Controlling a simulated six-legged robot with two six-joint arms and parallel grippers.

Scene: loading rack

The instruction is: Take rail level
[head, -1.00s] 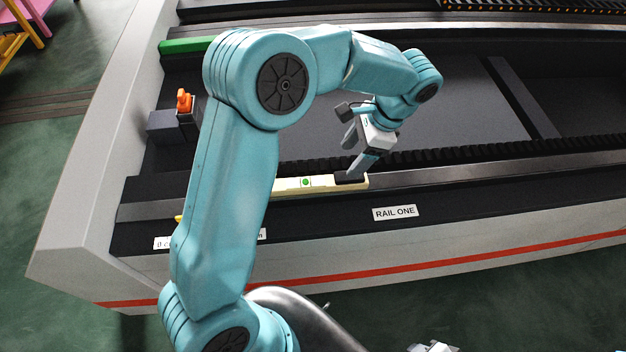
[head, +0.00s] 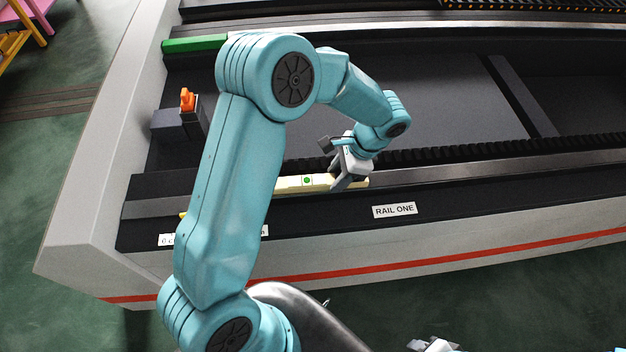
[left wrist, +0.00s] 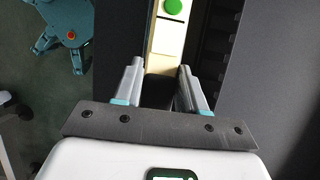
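The rail level is a long cream-yellow bar (head: 300,183) with a round green vial, lying along the front rail. In the left wrist view the level (left wrist: 168,38) runs away from me, with its dark grip section (left wrist: 157,90) between my fingers. My left gripper (head: 345,184) is down at the right end of the level. In the left wrist view its fingers (left wrist: 157,88) stand apart, one on each side of the dark section, with a gap visible. Part of the level is hidden behind my left arm. At the bottom edge a small pale part may be my right gripper, but its fingers are unclear.
A RAIL ONE label (head: 394,211) is on the rack's front ledge. An orange-topped item (head: 188,101) stands on a dark block at the left. A green bar (head: 194,45) lies at the back left. The dark bed behind the rail is mostly clear.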

